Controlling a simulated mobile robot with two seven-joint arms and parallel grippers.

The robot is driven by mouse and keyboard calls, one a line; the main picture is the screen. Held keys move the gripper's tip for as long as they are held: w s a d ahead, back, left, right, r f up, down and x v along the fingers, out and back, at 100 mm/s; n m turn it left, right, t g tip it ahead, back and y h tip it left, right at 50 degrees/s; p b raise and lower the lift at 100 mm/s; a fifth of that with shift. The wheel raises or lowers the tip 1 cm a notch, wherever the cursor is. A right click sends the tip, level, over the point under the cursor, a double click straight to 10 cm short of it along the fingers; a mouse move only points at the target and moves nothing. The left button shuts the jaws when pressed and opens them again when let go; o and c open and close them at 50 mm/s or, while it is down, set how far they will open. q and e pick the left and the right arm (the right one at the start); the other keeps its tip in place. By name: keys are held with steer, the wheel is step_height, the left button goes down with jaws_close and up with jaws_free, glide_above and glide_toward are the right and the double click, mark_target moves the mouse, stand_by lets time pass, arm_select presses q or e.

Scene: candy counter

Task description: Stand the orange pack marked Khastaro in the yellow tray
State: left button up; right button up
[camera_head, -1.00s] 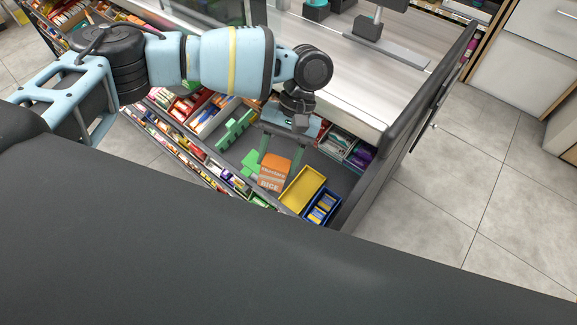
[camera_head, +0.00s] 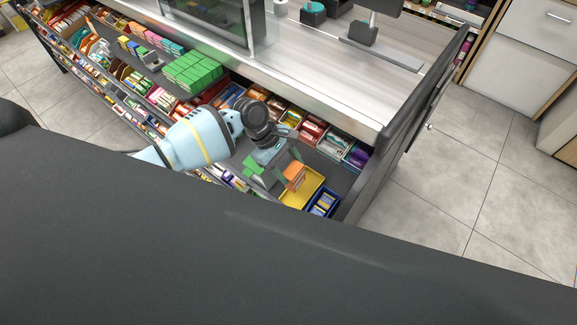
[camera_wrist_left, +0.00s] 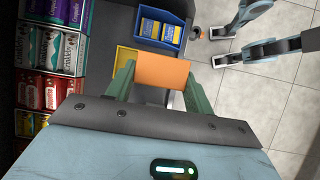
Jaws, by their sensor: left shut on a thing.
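The orange pack (camera_head: 294,177) is gripped between the green fingers of my left gripper (camera_head: 285,172). In the wrist view the pack (camera_wrist_left: 163,72) shows a plain orange face, with a finger on each side. No lettering is readable on it now. The yellow tray (camera_head: 303,199) lies beneath the pack and to its right in the head view. Part of the tray (camera_wrist_left: 127,56) shows left of the pack in the wrist view; the pack hides much of it. I cannot tell whether the pack touches the tray floor. My right gripper is not in view.
A blue tray (camera_head: 323,203) with blue and yellow packs stands beside the yellow tray. Compartments of chocolate packs (camera_wrist_left: 55,50) line the shelf's back. A dark side panel (camera_head: 398,125) bounds the shelf on the right.

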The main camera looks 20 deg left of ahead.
arm_select(q)
steer(key=shift+f, duration=0.15)
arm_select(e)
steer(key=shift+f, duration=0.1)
